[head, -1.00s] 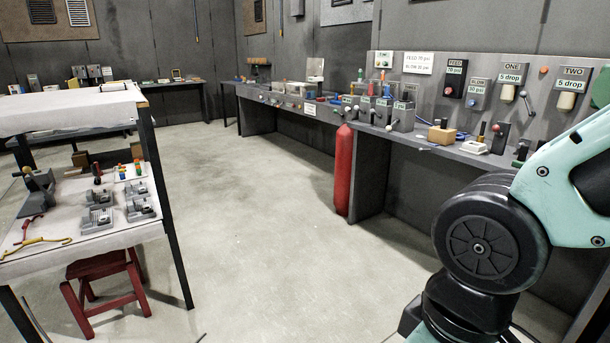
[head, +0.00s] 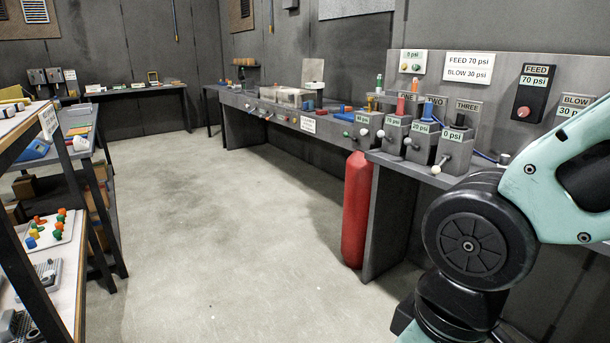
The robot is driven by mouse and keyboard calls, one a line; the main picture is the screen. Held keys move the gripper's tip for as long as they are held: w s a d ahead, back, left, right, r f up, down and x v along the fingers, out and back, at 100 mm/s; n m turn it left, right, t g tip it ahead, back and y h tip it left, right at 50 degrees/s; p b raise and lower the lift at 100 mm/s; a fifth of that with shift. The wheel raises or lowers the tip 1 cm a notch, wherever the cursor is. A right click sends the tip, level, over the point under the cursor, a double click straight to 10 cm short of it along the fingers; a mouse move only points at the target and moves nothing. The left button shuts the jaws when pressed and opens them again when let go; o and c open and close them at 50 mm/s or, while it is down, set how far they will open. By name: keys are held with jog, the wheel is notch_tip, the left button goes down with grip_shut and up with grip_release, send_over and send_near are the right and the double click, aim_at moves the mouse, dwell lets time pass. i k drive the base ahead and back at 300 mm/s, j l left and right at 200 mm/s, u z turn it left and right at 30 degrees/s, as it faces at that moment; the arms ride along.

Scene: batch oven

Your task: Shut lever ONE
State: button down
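The grey box labelled ONE (head: 396,132) stands on the right-hand bench, with a red cylinder on top and a psi label on its front. A lever with a pale ball knob (head: 380,133) sticks out at its front left; it is too small to tell whether it is open or shut. Similar boxes labelled TWO (head: 422,139) and THREE (head: 455,150), each with a ball-knobbed lever, stand to its right. THREE reads 0 psi. My gripper is out of view; only part of my arm shows at the right.
A red cylinder tank (head: 356,210) stands on the floor against the bench. The wall panel holds a FEED 70 psi box (head: 533,95) and a sign (head: 469,67). A shelf rack (head: 75,255) stands at the left. The floor between is clear.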

aim_at(380, 135)
jog(key=i, duration=0.7)
jog(key=i+z, duration=0.1)
jog(key=i, duration=0.65)
jog(key=i+j, duration=0.15)
jog(key=i, duration=0.55)
jog(key=i+j+z, duration=0.15)
jog(key=i, duration=0.6)
